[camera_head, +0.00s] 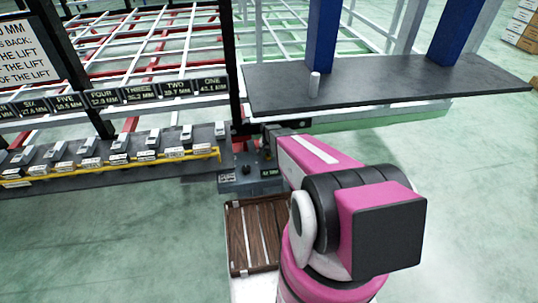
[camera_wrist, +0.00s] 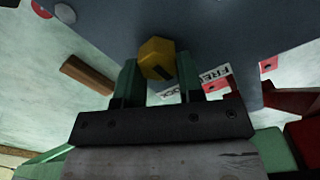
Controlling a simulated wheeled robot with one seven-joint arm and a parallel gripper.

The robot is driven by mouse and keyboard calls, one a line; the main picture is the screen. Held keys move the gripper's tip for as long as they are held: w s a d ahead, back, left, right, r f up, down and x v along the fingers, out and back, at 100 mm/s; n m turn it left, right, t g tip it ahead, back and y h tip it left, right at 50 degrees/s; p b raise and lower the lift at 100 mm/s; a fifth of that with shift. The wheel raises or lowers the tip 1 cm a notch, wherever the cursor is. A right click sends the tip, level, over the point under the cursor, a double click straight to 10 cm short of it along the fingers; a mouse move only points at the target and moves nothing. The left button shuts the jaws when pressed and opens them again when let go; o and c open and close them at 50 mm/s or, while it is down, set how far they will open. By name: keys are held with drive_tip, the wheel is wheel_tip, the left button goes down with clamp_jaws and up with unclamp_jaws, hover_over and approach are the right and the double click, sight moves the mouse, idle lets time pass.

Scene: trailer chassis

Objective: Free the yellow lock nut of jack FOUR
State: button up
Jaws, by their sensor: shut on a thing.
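In the wrist view the yellow lock nut (camera_wrist: 154,53) sits between the two dark green fingers of my gripper (camera_wrist: 159,68). The gripper is shut on it, one finger on each side. The nut is against a blue-grey body (camera_wrist: 230,22). A white label (camera_wrist: 210,80) beside the right finger reads "FREE" and, partly hidden, what seems to be "LOCK". In the head view my pink arm hides the nut and most of the gripper. I cannot see a jack number at the nut. A sign for FOUR (camera_head: 103,97) hangs in the row of signs.
A grey console (camera_head: 246,178) with dark knobs and a small display stands left of my arm. A rail with several small blocks (camera_head: 120,160) runs left. A dark shelf (camera_head: 380,85) is at the upper right, with a grey cylinder (camera_head: 314,84). A slatted wooden platform (camera_head: 252,235) lies below.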

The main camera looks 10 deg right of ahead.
sight(268, 154)
drive_tip(key=n, duration=0.4)
drive_tip(key=shift+a+n, duration=0.2)
drive_tip(key=shift+n, duration=0.1)
drive_tip(key=shift+a+n, duration=0.1)
drive_tip(key=shift+n, duration=1.8)
drive_tip(key=o, duration=0.9)
drive_tip(key=shift+o, duration=0.2)
wheel_tip(268, 154, up, 11)
drive_tip(key=shift+f, duration=0.1)
